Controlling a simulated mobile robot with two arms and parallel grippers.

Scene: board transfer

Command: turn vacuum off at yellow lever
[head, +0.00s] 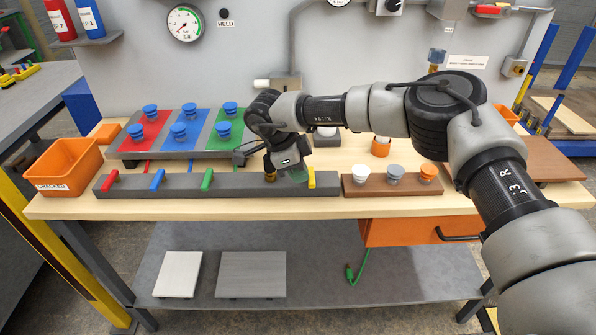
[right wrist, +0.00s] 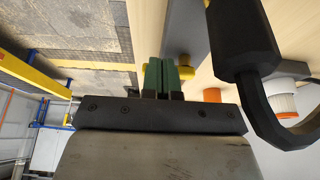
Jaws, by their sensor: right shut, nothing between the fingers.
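The yellow lever (head: 312,179) sits near the right end of a long grey bar (head: 235,185) along the front of the bench. It points roughly across the bar. My right gripper (head: 298,175) is just left of the lever in the head view, low over the bar. In the right wrist view its green fingers (right wrist: 160,78) are together and empty, close beside the yellow lever (right wrist: 186,71). I cannot tell whether they touch it. Red (head: 110,179), blue (head: 157,180) and green (head: 207,180) levers stand further left on the bar. My left gripper is not in view.
Red, blue and green pads with blue suction cups (head: 179,132) lie behind the bar. A brown block (head: 360,189) with white, grey and orange cups adjoins its right end. An orange bin (head: 68,165) is at the left. A gauge (head: 184,23) hangs on the back panel.

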